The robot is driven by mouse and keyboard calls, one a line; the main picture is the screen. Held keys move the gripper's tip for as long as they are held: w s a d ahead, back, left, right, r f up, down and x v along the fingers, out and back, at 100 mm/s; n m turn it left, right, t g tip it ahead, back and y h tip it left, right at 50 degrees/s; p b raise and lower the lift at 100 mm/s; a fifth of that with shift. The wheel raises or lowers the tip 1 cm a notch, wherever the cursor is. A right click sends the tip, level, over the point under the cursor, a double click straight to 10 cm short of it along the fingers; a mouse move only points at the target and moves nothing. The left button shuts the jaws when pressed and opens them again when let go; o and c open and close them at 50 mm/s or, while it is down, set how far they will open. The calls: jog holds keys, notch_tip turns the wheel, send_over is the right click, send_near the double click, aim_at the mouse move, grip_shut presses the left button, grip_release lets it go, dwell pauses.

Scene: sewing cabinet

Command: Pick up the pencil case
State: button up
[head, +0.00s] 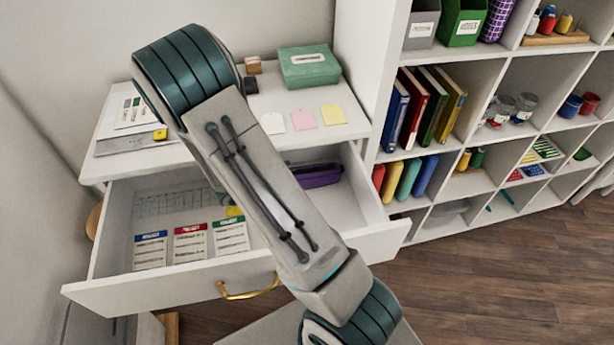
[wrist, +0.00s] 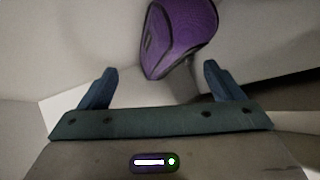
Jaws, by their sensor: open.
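The purple pencil case (head: 316,175) lies in the right part of the open drawer in the head view, partly hidden behind my arm. In the wrist view the pencil case (wrist: 180,36) is at the top, slightly right of centre, beyond my fingertips. My gripper (wrist: 158,80) shows two blue fingers spread apart with nothing between them. The case is not between the fingers. In the head view my gripper is out of sight; my arm crosses in front of the drawer.
The open white drawer (head: 180,290) also holds several labelled cards (head: 191,243) on the left. The desktop above carries a green box (head: 308,66) and coloured tags (head: 303,119). A white shelf unit (head: 385,60) stands close on the right.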

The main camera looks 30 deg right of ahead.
aim_at(304, 176)
jog(key=shift+w+d, duration=0.15)
jog(key=shift+d, duration=0.35)
jog(key=x, duration=0.6)
jog(key=shift+d+r, duration=0.2)
jog(key=shift+r, duration=0.15)
jog(key=c, duration=1.2)
